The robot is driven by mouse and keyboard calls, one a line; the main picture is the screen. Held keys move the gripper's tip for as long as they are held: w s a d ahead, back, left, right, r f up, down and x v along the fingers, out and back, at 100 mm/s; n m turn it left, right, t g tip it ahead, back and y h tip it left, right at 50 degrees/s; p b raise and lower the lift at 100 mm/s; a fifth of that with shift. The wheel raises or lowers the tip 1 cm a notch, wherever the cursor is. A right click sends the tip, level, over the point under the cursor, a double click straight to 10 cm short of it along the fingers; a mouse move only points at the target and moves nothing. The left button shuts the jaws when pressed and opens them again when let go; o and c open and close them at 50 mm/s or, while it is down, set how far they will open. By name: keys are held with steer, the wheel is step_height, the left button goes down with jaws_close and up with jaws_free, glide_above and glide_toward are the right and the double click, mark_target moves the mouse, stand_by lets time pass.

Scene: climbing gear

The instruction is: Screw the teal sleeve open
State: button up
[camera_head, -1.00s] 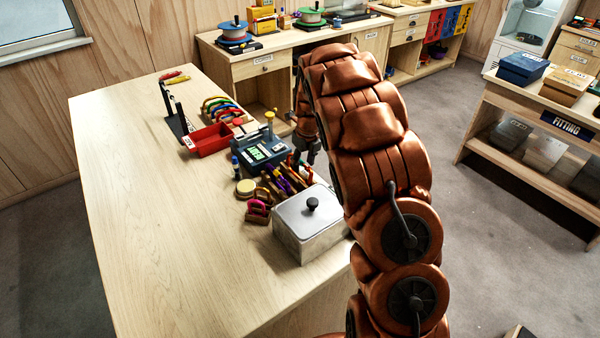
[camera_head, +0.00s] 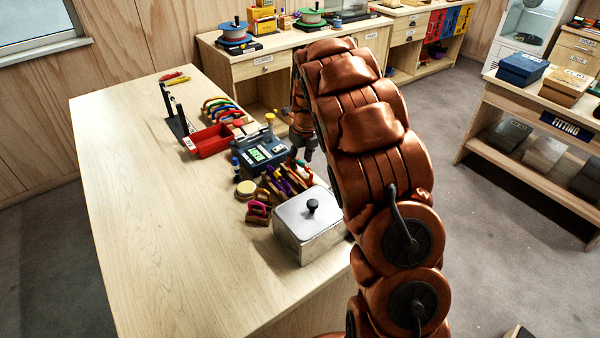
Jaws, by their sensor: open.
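My gripper (camera_head: 302,154) is dark and small in the head view, left of my copper-coloured arm. It is open, over the far right part of the wooden table, beside the blue-grey device with a green display (camera_head: 258,152). I cannot make out a teal sleeve. Several coloured carabiners (camera_head: 219,108) stand in a row near the red tray. More coloured carabiners or tools (camera_head: 284,181) lie between the device and a metal box; they are too small to tell apart. My arm may hide part of this area.
A lidded metal box (camera_head: 308,232) stands at the table's near right edge. A red tray (camera_head: 209,141), a black stand (camera_head: 174,112) and a round tan tin (camera_head: 246,188) are also on the table (camera_head: 150,220). Its left and near parts are clear.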

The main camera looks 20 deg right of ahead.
steer(key=shift+r, duration=0.2)
steer(key=shift+w+d, duration=0.1)
steer(key=shift+d, duration=0.6)
stand_by(0.5)
steer(key=shift+f, duration=0.15)
steer(key=shift+f, duration=1.3)
steer(key=shift+a, duration=0.1)
steer(key=shift+a, duration=0.6)
steer(key=shift+r, duration=0.2)
